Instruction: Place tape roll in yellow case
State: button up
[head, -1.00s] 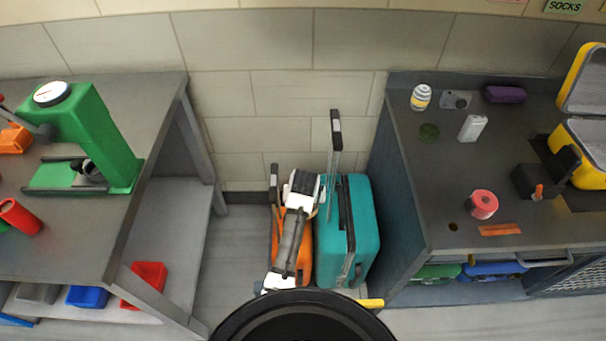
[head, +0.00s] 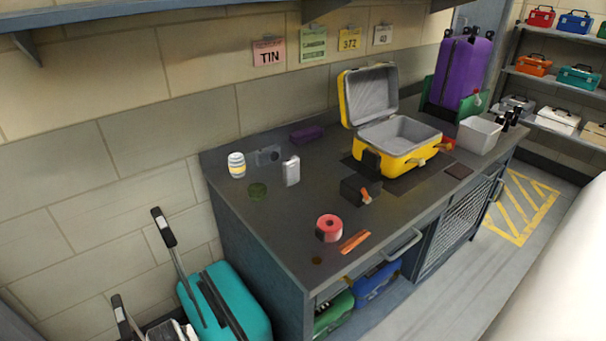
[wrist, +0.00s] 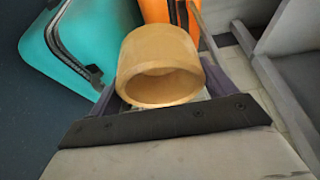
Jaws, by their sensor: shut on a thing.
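A tan tape roll (wrist: 160,65) is held in my gripper (wrist: 160,85) in the wrist view, its open hole facing the camera. The dark fingers show at both sides of the roll and are partly hidden behind it. The yellow case (head: 402,163) stands open on the grey bench in the head view, its lid raised at the back and its grey inside looking empty. My gripper and the tan roll are well away from the case, above the floor near the suitcases. A separate red roll (head: 328,229) lies near the bench's front edge.
A black block with an orange part (head: 361,191) sits just in front of the case. A silver canister (head: 291,171), striped jar (head: 237,165) and purple case (head: 307,134) stand farther left. A white bin (head: 479,135) is right of the case. A teal suitcase (head: 228,305) stands beside the bench.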

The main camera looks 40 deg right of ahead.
aim_at(397, 145)
jog(key=k+z, duration=0.2)
jog(key=k, duration=0.35)
jog(key=l+z, duration=0.1)
jog(key=z, duration=0.95)
jog(key=i+l+z, duration=0.15)
jog(key=z, duration=0.85)
jog(key=i+j, duration=0.1)
jog(key=i, duration=0.95)
